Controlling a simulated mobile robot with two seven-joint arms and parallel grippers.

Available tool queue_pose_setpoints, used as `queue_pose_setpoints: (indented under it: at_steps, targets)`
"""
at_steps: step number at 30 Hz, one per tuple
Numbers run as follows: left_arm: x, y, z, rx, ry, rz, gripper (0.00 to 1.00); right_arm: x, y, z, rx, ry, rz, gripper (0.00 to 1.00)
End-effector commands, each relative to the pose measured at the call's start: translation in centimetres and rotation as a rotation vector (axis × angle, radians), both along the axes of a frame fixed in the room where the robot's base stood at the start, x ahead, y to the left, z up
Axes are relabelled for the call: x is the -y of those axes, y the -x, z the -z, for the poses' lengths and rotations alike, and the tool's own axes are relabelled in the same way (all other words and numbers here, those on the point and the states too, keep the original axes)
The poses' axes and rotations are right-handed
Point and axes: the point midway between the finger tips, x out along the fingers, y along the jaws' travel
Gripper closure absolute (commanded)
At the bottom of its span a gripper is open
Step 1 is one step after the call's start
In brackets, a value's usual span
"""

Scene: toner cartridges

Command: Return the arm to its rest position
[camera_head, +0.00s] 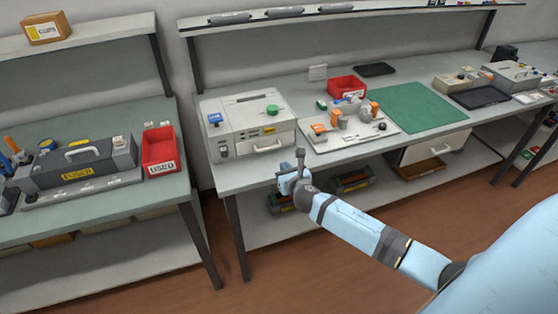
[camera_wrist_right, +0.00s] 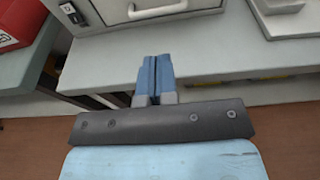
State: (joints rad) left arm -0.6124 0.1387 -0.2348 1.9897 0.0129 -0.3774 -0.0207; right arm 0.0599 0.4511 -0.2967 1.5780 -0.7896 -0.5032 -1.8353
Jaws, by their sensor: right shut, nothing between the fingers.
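My right arm reaches in from the lower right in the head view. Its gripper (camera_head: 288,178) is in front of the front edge of the middle workbench (camera_head: 228,180), below the grey machine. In the right wrist view the two blue fingers (camera_wrist_right: 155,77) are pressed together with nothing between them. My left gripper does not show in either view.
The grey machine (camera_head: 240,130) stands on the middle bench. A red bin (camera_head: 160,150) marked USED is on the left bench. A green mat (camera_head: 415,108) lies farther right. Cartridges (camera_head: 350,182) sit on the lower shelf behind my arm. Open floor (camera_head: 300,270) lies in front.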

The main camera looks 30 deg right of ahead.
Motion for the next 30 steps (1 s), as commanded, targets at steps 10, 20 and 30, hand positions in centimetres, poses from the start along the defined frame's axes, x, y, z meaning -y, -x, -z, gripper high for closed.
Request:
queue_pose_setpoints:
  at_steps: [10,20,30]
  targets:
    - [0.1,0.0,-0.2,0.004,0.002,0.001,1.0,-0.4,1.9,-0.4,-0.001,-0.001,0.0,1.0]
    - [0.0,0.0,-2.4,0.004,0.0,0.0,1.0,-6.1,8.6,2.7,-0.047,-0.634,0.086,1.0]
    - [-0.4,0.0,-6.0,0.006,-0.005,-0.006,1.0,-16.8,24.2,3.4,-0.13,-2.099,0.661,1.0]
